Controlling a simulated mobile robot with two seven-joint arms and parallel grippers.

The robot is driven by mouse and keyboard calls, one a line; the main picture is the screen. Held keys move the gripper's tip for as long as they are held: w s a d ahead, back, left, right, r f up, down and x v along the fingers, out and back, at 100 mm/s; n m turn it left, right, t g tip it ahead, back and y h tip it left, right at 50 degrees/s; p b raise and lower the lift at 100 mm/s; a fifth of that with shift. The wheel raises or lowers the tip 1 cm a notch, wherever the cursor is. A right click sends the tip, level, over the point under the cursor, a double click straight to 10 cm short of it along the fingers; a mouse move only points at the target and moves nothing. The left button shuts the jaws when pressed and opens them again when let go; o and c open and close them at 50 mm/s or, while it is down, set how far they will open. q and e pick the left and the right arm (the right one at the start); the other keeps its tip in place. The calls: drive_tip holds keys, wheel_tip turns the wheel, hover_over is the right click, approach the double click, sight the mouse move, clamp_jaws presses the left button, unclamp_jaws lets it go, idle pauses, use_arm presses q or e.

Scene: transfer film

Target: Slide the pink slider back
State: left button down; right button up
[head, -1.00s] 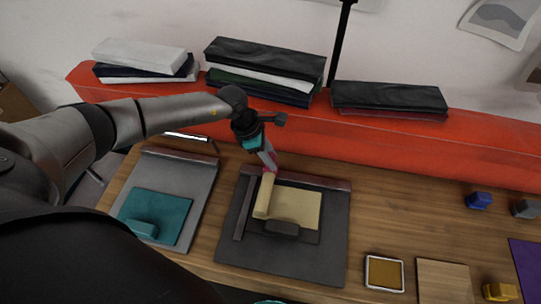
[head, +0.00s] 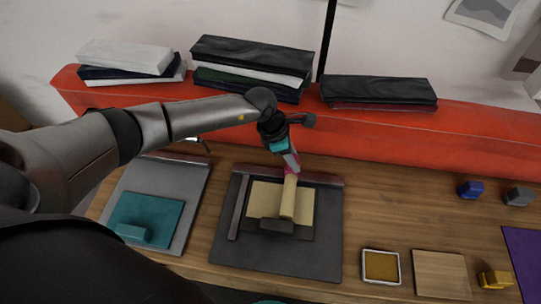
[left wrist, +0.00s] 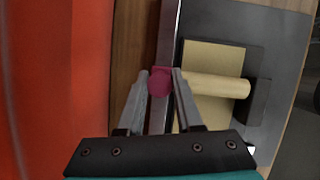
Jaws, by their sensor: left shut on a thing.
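The pink slider (head: 291,169) is a small pink knob at the far edge of a dark grey board (head: 230,255). A cream bar (head: 288,198) runs from it across a beige pad (head: 266,196). My left gripper (head: 292,158) is above the board's far edge, shut on the pink slider. In the left wrist view the pink slider (left wrist: 159,82) sits between the two fingers, and the cream bar (left wrist: 215,85) extends right over the pad. The fingers partly hide the slider in the head view. My right gripper is not in view.
A grey board with a teal pad (head: 150,212) lies left. An orange-red ledge (head: 400,128) with stacked folders runs behind. A small framed tile (head: 381,267), a wooden board (head: 441,275), a yellow block (head: 495,280) and a blue block (head: 471,189) lie right.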

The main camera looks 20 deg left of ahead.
use_arm(q)
drive_tip(key=w+d+b, duration=0.1)
drive_tip(key=d, duration=0.2)
drive_tip(key=w+d+b, duration=0.1)
drive_tip(key=d, duration=0.3)
drive_tip(key=d+b, duration=0.1)
drive_tip(key=d, duration=0.2)
drive_tip(key=shift+w+d, duration=0.4)
drive_tip(key=c, duration=0.6)
unclamp_jaws()
drive_tip(key=shift+a, duration=0.1)
drive_tip(key=v, duration=1.5)
drive_tip(key=shift+r, duration=0.15)
